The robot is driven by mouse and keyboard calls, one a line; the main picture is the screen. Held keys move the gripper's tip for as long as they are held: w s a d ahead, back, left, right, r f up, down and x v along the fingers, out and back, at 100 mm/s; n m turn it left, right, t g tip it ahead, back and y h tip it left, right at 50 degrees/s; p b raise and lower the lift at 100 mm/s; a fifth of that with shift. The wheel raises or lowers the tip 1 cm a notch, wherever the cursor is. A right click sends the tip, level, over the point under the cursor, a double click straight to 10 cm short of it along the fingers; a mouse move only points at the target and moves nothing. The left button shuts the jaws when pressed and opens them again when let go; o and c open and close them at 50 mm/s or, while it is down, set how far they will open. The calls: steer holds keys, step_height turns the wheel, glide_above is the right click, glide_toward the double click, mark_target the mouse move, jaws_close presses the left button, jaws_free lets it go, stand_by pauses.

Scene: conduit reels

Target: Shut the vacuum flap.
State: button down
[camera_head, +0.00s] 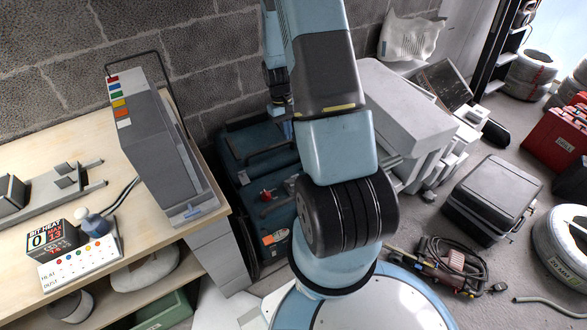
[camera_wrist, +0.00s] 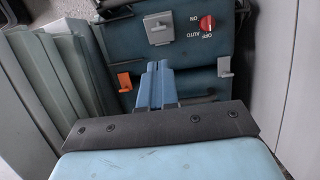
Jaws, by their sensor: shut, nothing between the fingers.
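The vacuum (camera_head: 230,165) is a dark teal box on the floor between the workbench and my arm; my arm hides its right part. In the wrist view the vacuum (camera_wrist: 190,60) shows a red knob (camera_wrist: 207,23) marked OFF, AUTO and ON, a grey latch (camera_wrist: 158,28) and an orange clip (camera_wrist: 124,81). I cannot tell which panel is the flap or how far it stands open. My gripper (camera_wrist: 157,68) is shut and empty, its blue fingers in front of the teal face. I cannot tell whether they touch it.
The workbench (camera_head: 195,262) stands left, bearing a tall grey unit (camera_head: 160,150). Pale grey cases (camera_head: 405,110) lie right of my arm. A dark case (camera_head: 492,195) and a reddish tool with coiled cable (camera_head: 450,265) are on the floor further right. Some floor between them is clear.

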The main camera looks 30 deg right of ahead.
steer(key=x, duration=1.5)
steer(key=shift+s+d+f, duration=0.15)
steer(key=shift+f, duration=0.15)
